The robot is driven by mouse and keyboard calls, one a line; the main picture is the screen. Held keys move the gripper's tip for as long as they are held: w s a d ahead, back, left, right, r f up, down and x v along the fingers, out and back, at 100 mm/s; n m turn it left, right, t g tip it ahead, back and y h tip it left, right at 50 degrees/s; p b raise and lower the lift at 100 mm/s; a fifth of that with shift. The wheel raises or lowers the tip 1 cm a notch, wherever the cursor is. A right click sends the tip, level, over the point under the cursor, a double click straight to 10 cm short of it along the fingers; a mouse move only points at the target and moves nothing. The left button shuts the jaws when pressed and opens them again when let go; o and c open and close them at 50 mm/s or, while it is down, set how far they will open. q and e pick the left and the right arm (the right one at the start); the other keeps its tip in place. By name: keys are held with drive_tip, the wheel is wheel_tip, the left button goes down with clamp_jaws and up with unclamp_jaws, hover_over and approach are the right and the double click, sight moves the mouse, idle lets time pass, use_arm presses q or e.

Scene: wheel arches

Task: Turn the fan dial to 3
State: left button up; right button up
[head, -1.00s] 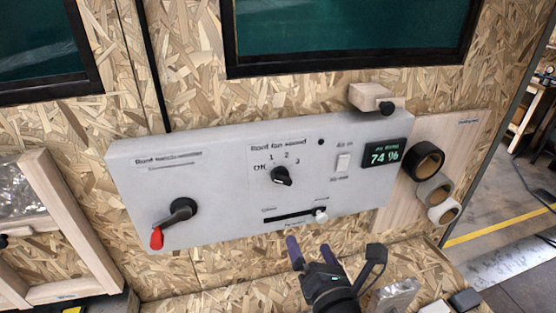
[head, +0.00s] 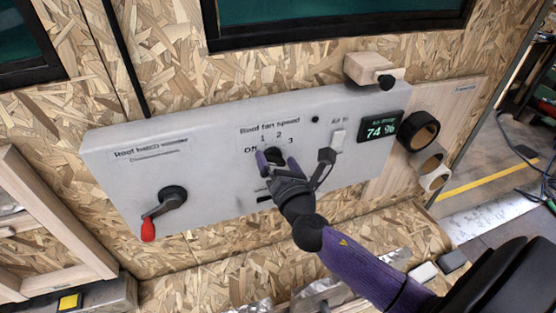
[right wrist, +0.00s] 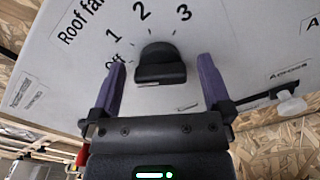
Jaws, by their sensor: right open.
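The fan dial (right wrist: 160,62) is a black knob on the grey panel, under the "Roof fan speed" label. Off, 1, 2 and 3 are printed around it. In the head view the dial (head: 273,156) is partly covered by my right gripper (head: 278,164). In the right wrist view my right gripper (right wrist: 161,75) is open, its purple fingers on either side of the dial with a gap on each side. I cannot tell which mark the dial points to. My left gripper is not in view.
Tape rolls (head: 422,130) hang to the right.

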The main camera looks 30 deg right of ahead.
drive_tip(key=c, duration=1.2)
